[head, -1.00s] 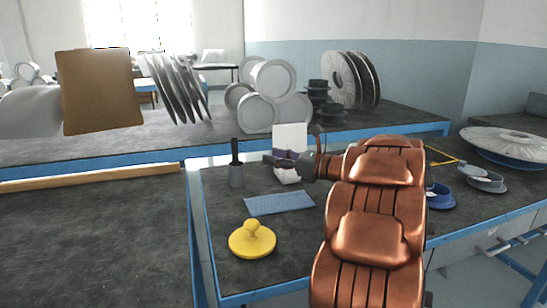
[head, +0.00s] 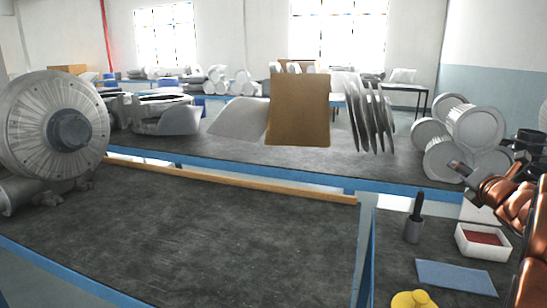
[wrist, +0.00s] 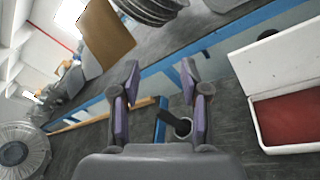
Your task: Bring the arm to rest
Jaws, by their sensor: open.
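My copper-coloured arm (head: 515,200) stands at the right edge of the head view, partly cut off by the frame. My gripper (wrist: 160,85) shows in the wrist view with its two purple-grey fingers spread apart and nothing between them. In the wrist view a dark cup with a black-handled tool (wrist: 178,122) lies beyond the fingers, and a white box with a red inside (wrist: 242,72) is to the right.
The bench holds a grey cup with a black-handled tool (head: 414,228), a white box (head: 462,245), a blue cloth (head: 455,277) and a yellow knobbed disc (head: 412,300). Behind stand a brown board (head: 298,112) and white cylinders (head: 475,128). The left bench top (head: 220,225) is largely bare.

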